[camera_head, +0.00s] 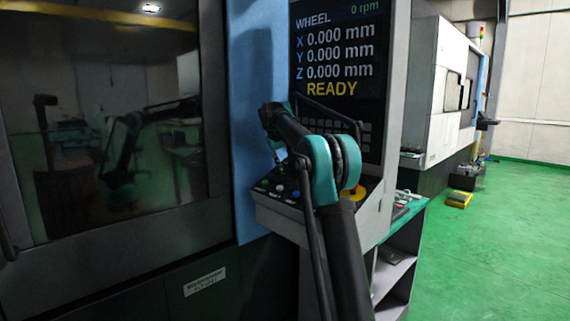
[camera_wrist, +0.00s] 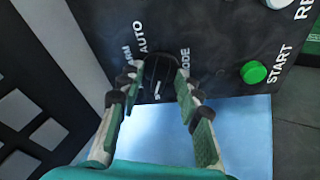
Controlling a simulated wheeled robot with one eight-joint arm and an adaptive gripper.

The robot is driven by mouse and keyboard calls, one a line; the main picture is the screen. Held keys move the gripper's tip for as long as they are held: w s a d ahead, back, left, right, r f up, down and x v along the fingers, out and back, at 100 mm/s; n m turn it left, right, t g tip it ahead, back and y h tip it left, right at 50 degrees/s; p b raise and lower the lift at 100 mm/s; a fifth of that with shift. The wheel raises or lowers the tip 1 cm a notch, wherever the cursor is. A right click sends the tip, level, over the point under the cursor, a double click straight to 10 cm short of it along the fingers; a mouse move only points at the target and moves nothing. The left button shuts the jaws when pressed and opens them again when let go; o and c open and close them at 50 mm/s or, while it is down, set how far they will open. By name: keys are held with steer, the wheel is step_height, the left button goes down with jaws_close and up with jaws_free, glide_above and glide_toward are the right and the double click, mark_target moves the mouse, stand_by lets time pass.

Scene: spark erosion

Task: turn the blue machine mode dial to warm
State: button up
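The mode dial (camera_wrist: 158,78) is a round black knob on the dark control panel, seen in the wrist view. A pale mark on it points toward the bottom of the picture. The label AUTO stands above its upper left; a label ending in RM, at its left, is partly covered by my finger. The word MODE at its right is also partly covered. My gripper (camera_wrist: 158,80) has one finger on each side of the dial, tips close to its edge; I cannot tell whether both touch. In the head view my arm hides the dial.
A green START button (camera_wrist: 253,72) and a white button (camera_wrist: 275,3) lie right of the dial. The machine's screen (camera_head: 338,48) reads READY. A yellow-ringed button (camera_head: 354,192) sits on the panel's right. Green floor (camera_head: 490,250) is open at right.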

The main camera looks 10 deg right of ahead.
jaws_close()
steer(key=shift+m, duration=0.3)
steer(key=m+h, duration=0.1)
steer(key=m, duration=0.2)
steer(key=shift+a+m, duration=0.15)
steer(key=shift+m, duration=0.25)
steer(key=m+h, duration=0.1)
steer(key=m, duration=0.3)
steer(key=shift+a+m, duration=0.1)
steer(key=shift+m, duration=0.3)
steer(key=m, duration=0.2)
steer(key=m+g, duration=0.1)
steer(key=m, duration=0.1)
steer(key=shift+w+f+m+h, duration=0.1)
steer(key=shift+w+m+h, duration=0.05)
steer(key=shift+m+h, duration=0.15)
steer(key=m, duration=0.4)
steer(key=shift+a+g, duration=0.1)
steer(key=shift+g, duration=0.3)
steer(key=shift+w+m+h, duration=0.1)
steer(key=shift+m+h, duration=0.2)
steer(key=shift+m, duration=0.2)
